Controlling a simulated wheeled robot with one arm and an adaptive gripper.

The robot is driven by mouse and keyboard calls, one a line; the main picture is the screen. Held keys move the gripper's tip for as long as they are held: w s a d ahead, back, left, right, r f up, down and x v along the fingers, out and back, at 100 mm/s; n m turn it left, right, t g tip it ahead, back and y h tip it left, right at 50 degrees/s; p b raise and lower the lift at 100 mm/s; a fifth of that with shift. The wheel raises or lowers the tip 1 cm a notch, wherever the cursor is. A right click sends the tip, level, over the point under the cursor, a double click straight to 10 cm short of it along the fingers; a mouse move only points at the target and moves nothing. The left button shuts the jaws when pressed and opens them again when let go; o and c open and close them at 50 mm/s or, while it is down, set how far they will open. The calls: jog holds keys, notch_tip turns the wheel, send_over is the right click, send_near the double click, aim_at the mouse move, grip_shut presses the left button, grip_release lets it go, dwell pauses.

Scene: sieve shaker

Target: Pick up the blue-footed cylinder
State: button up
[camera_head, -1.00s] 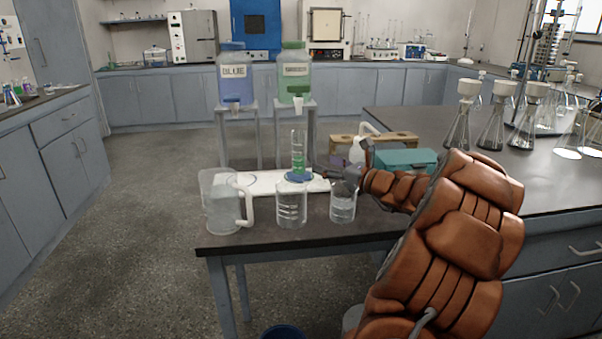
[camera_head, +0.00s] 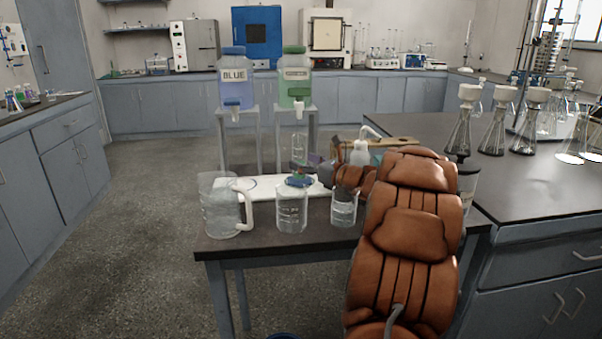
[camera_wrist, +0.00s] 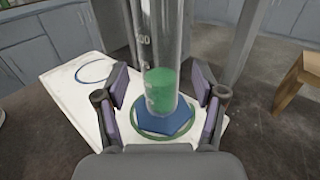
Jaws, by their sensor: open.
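The blue-footed cylinder (camera_wrist: 162,85) is a clear graduated tube with green liquid low inside and a blue hexagonal foot (camera_wrist: 164,120). It stands upright on a white board (camera_wrist: 70,95), on a green ring mark. In the head view the cylinder (camera_head: 299,150) shows behind a beaker, its lower part partly covered by my gripper. My gripper (camera_wrist: 156,97) is open, with purple-padded fingers on either side of the tube's lower part, just above the foot. Gaps show between the pads and the glass.
A clear jug (camera_head: 219,205) and two beakers (camera_head: 291,208) (camera_head: 344,207) stand along the table's front. A wash bottle (camera_head: 360,152) and a wooden rack (camera_head: 400,142) are behind my arm. Blue (camera_head: 235,80) and green (camera_head: 295,78) jugs stand on stands behind.

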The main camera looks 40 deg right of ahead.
jog(key=c, duration=1.3)
grip_shut()
jog(key=shift+r, duration=0.15)
